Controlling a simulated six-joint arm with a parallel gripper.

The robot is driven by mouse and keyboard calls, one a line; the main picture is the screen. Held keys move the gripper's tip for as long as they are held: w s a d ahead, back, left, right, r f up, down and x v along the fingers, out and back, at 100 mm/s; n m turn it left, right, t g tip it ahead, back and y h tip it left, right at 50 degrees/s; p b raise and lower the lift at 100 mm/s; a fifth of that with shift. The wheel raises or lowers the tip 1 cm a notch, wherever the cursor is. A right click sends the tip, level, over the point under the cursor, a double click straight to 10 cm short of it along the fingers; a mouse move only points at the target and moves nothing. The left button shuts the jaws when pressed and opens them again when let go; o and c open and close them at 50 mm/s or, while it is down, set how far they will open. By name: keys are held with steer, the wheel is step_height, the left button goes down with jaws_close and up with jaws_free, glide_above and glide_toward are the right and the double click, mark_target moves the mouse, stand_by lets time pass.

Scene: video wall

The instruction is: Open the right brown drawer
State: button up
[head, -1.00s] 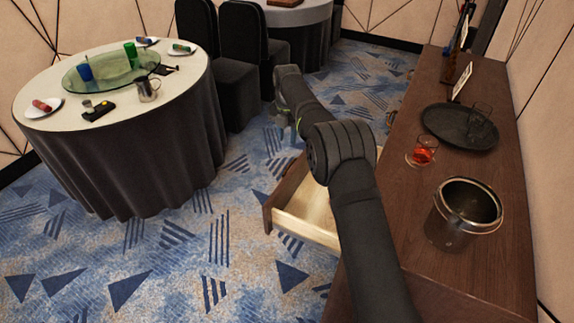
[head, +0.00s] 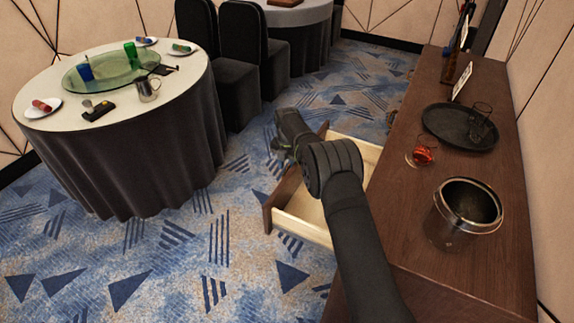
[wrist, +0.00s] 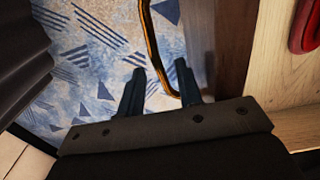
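The brown drawer (head: 294,228) stands pulled out of the dark wooden sideboard in the head view, with its pale interior showing. My gripper (head: 278,148) is at the outer side of the drawer front. In the wrist view, the two dark fingers of my gripper (wrist: 158,88) are spread apart. A brass handle (wrist: 149,38) runs down the picture, and its bent lower end shows between the fingers. I cannot tell whether either finger touches it. The handle is hidden in the head view.
The sideboard top (head: 410,210) holds a metal bucket (head: 452,232), a fallen-looking red glass (head: 422,155) and a black tray (head: 455,128). A round table (head: 160,170) with dishes stands left. Carpet (head: 190,265) is clear between. A red object (wrist: 306,28) shows at right in the wrist view.

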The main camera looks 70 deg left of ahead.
jaws_close()
steer(key=shift+s+a, duration=1.4)
steer(key=shift+a, duration=0.1)
jaws_free()
steer(key=shift+r, duration=0.1)
step_height(320, 180, up, 17)
steer(key=shift+r, duration=0.15)
